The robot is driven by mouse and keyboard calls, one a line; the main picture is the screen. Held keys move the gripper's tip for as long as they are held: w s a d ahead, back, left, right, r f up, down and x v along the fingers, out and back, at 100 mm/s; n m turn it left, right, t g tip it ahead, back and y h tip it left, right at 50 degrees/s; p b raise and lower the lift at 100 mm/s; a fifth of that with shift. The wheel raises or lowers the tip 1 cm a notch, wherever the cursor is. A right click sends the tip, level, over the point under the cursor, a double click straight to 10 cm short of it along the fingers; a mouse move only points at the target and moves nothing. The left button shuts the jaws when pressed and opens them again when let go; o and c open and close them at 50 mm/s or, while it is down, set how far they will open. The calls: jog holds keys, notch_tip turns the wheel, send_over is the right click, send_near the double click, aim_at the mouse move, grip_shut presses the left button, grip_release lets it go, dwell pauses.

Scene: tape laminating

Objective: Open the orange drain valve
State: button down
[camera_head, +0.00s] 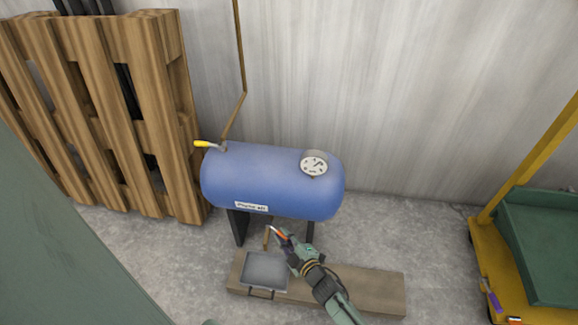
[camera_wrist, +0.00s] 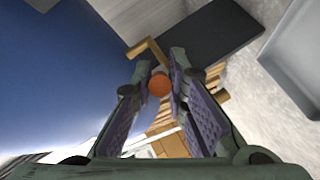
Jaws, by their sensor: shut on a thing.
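The orange drain valve handle (camera_wrist: 160,85) sits between my two fingers in the wrist view. It shows in the head view as a small orange piece (camera_head: 275,231) under the blue tank (camera_head: 270,180). My gripper (camera_head: 284,238) is shut on the handle, below the tank's underside. A brown drain pipe (camera_head: 267,240) hangs beside the handle, pointing down over a grey tray (camera_head: 265,270). The tank also fills the left of the wrist view (camera_wrist: 60,80). The valve body is mostly hidden behind my fingers.
The tray stands on a wooden plank (camera_head: 365,290) under the tank. Wooden pallets (camera_head: 180,120) lean at the left, and a yellow cart (camera_head: 480,255) stands at the right.

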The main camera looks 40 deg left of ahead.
dwell(0.4)
jog(key=c, duration=1.6)
grip_release()
jog(key=v, duration=1.2)
